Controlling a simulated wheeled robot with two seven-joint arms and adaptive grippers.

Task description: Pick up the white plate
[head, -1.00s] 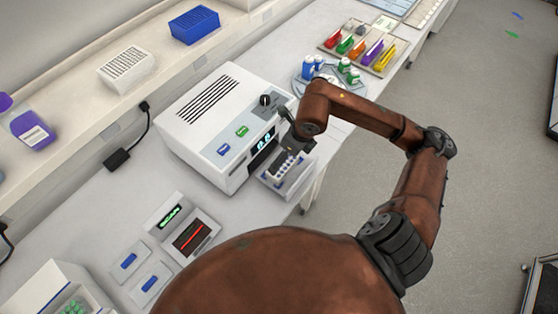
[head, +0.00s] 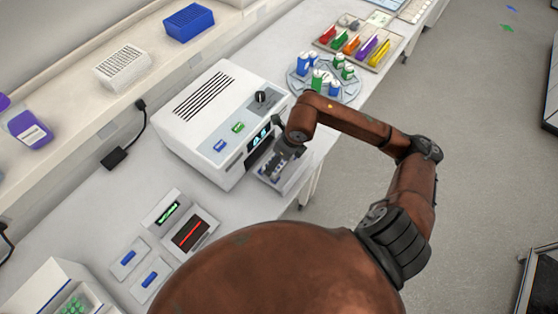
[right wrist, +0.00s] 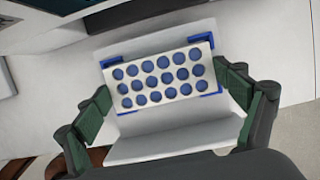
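The white plate (right wrist: 164,78) with rows of round blue wells lies in the blue-cornered holder (right wrist: 206,119) on the pulled-out tray of the white machine. In the head view the plate is partly hidden by my right gripper (head: 284,151), which is over the tray at the machine's front. In the right wrist view my right gripper (right wrist: 165,84) is open, with one green-padded finger on each side of the plate's short ends. Small gaps seem to show between the fingers and the plate. My left gripper is not in view.
The white machine (head: 205,115) stands just left of the tray. A round rack with blue and green bottles (head: 312,88) and a tray of coloured items (head: 357,44) are farther back. Small devices (head: 190,235) sit nearer.

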